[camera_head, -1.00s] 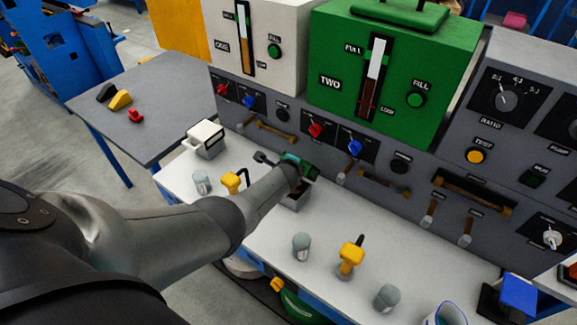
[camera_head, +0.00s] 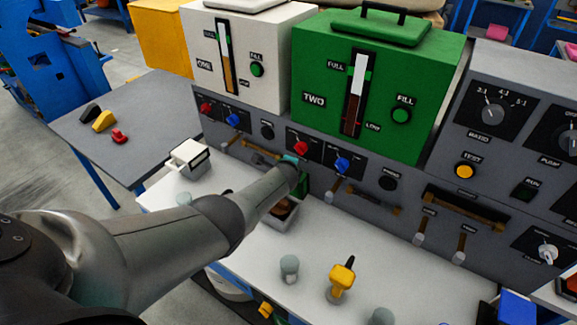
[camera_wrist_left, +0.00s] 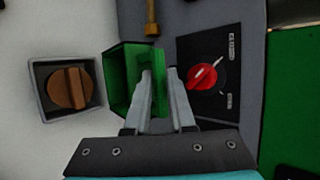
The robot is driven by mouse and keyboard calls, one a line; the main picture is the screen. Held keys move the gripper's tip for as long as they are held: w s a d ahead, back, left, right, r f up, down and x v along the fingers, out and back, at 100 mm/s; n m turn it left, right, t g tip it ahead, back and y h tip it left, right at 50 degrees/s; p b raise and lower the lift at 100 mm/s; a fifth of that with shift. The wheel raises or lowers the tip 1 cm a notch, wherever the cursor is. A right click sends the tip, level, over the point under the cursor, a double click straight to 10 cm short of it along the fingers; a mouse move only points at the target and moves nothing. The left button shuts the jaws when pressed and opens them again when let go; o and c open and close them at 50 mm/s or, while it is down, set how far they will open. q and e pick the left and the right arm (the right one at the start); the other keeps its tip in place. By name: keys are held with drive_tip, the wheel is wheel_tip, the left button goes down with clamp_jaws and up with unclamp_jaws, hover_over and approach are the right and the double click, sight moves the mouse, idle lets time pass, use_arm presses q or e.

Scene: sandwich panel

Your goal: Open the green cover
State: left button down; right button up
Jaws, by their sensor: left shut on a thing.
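The green cover (camera_wrist_left: 122,85) stands raised beside a small grey box (camera_wrist_left: 42,106), against the panel front. My left gripper (camera_wrist_left: 160,85) is shut on an edge of the cover. The uncovered box shows a round brown knob (camera_wrist_left: 69,88) inside. In the head view, the cover (camera_head: 304,185) is mostly hidden behind my left gripper (camera_head: 299,172), and the box with its knob (camera_head: 283,208) shows just below. My right gripper is not in view.
A red knob (camera_wrist_left: 202,77) on a black plate is close beside my left fingers. The green tank (camera_head: 440,75) and white tank (camera_head: 285,35) stand above the panel. A yellow-topped lever (camera_head: 341,278) and grey knobs (camera_head: 289,267) stand on the white ledge (camera_head: 250,248).

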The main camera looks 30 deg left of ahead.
use_arm(q)
drive_tip(key=shift+s+f, duration=0.2)
drive_tip(key=shift+f, duration=0.05)
drive_tip(key=c, duration=0.9)
unclamp_jaws()
drive_tip(key=shift+o, duration=0.2)
drive_tip(key=shift+s+f, duration=0.1)
drive_tip(key=shift+f, duration=0.05)
drive_tip(key=shift+s+d+r+p, duration=0.1)
drive_tip(key=shift+s+r+p, duration=0.15)
drive_tip(key=shift+p, duration=0.25)
drive_tip(key=p+v, duration=0.7)
drive_tip(key=v, duration=0.7)
drive_tip(key=shift+r, duration=0.55)
